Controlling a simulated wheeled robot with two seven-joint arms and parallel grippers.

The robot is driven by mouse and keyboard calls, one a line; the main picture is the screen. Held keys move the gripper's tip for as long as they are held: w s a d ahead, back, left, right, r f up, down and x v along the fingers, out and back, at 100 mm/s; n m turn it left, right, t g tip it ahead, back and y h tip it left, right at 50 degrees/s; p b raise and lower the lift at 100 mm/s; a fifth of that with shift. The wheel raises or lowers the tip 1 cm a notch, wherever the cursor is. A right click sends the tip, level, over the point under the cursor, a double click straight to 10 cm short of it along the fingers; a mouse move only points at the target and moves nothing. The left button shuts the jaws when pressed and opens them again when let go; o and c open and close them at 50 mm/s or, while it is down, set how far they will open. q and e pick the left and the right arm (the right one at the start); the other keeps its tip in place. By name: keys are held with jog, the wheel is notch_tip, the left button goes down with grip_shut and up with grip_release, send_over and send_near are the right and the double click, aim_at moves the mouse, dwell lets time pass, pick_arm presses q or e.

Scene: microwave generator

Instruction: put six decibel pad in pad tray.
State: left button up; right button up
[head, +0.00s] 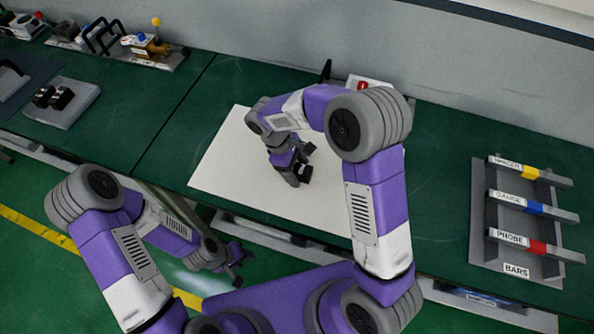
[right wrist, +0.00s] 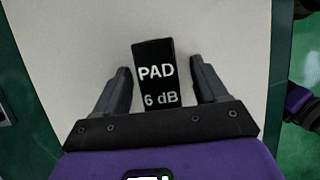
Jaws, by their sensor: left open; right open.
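The six decibel pad (right wrist: 155,75) is a black block with white lettering "PAD 6 dB" in the right wrist view. It lies on the white sheet between the fingers of my right gripper (right wrist: 158,82), with a visible gap on each side. My right gripper (head: 301,165) is open, low over the sheet in the head view, where it and the arm largely cover the pad. A grey tray (head: 83,93) holding black blocks is on the bench at left, likely the pad tray; its label is not readable. My left gripper (head: 237,262) is open and empty in front of the bench.
The white sheet (head: 225,165) lies on the green bench (head: 440,150). A grey bars rack (head: 490,245) with three labelled bars stands at right. A device with a red part (head: 362,86) is behind my right arm. Several fixtures (head: 150,45) line the back left.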

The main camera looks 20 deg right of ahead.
jog(key=shift+c, duration=0.4)
jog(key=shift+r, duration=0.1)
jog(key=c, duration=1.1)
